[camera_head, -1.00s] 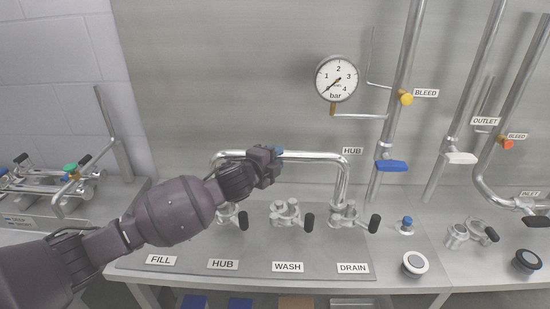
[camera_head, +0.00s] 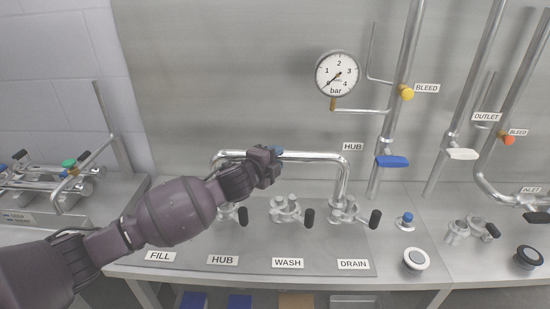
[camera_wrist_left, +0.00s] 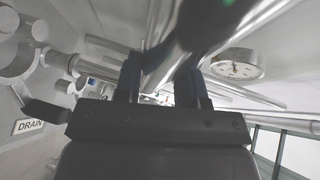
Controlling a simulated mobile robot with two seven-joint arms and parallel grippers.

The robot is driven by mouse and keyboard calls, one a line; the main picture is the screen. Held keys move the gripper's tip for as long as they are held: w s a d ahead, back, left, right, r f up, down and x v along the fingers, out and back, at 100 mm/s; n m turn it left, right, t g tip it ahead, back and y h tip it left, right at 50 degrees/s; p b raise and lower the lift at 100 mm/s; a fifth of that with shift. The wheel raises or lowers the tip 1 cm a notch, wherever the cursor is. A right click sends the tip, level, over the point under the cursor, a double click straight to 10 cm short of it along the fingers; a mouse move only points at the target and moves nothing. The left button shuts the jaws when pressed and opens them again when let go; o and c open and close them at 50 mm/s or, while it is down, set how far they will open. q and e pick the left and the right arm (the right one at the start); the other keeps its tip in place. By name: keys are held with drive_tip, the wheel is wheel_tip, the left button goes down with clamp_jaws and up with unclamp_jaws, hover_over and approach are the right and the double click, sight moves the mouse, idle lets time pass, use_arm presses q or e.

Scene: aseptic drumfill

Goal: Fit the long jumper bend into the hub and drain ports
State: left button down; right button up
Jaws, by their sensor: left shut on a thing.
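The long jumper bend (camera_head: 315,155) is a shiny steel pipe with a level top and two legs pointing down. My left gripper (camera_head: 272,160) is shut on its top span, left of the middle. In the left wrist view the pipe (camera_wrist_left: 190,40) runs between the fingers (camera_wrist_left: 160,85). The right leg comes down at the drain port (camera_head: 343,211), its end at or just over the clamp. The left leg is over the hub port (camera_head: 228,212), mostly hidden by my arm. I cannot tell whether either end is seated. My right gripper is not in view.
The wash port (camera_head: 285,210) stands between hub and drain. Black clamp handles stick out beside the ports. A pressure gauge (camera_head: 337,73), a vertical pipe with a blue handle (camera_head: 391,161) and a blue-capped fitting (camera_head: 404,220) are behind and to the right. The panel front is clear.

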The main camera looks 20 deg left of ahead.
use_arm(q)
drive_tip(key=shift+f, duration=0.1)
idle(0.3)
drive_tip(key=c, duration=0.6)
unclamp_jaws()
drive_tip(key=shift+f, duration=0.2)
drive_tip(key=b+v, duration=0.1)
drive_tip(key=v, duration=1)
